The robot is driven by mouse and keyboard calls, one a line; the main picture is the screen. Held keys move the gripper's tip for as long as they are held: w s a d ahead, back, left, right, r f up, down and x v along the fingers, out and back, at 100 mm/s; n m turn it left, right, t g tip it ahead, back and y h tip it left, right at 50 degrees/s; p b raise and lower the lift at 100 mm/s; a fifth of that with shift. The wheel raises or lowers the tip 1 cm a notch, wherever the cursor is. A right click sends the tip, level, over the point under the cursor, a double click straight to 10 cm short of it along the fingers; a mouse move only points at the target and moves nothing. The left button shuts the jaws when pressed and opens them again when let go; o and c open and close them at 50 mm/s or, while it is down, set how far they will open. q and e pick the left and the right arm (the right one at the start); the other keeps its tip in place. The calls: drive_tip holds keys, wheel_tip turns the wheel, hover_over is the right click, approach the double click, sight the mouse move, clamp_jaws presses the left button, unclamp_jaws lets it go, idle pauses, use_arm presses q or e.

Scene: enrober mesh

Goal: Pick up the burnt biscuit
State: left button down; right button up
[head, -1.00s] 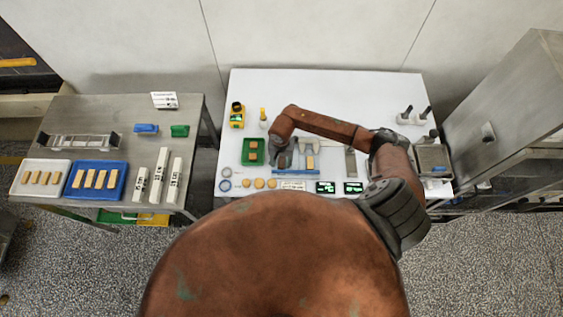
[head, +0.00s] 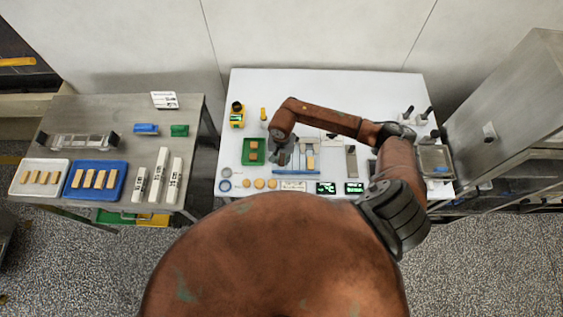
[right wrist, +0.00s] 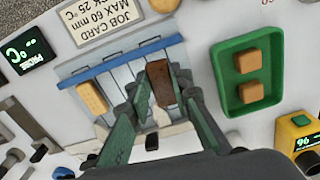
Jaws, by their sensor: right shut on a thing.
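The burnt biscuit (right wrist: 163,83) is dark brown and shows in the right wrist view, over the slatted board with a blue bar (right wrist: 122,62). My right gripper (right wrist: 161,91) has a finger on each side of it and is shut on it. I cannot tell whether the biscuit still touches the board. In the head view my right gripper (head: 282,157) is above the left part of the board, and the burnt biscuit is hidden there. A pale biscuit (right wrist: 92,98) lies on the same board. My left gripper is not in view.
A green tray (head: 244,161) with two biscuits is left of my gripper. A job card (head: 293,186), round biscuits (head: 259,183) and lit displays (head: 326,187) line the front. A yellow device (head: 237,117) stands behind. A side table (head: 110,108) holds white and blue trays.

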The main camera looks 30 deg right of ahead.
drive_tip(key=s+a+r+b, duration=0.4)
drive_tip(key=s+r, duration=0.5)
drive_tip(key=s, duration=0.3)
drive_tip(key=shift+s+a, duration=0.35)
drive_tip(key=shift+a, duration=0.3)
drive_tip(key=shift+r, duration=0.1)
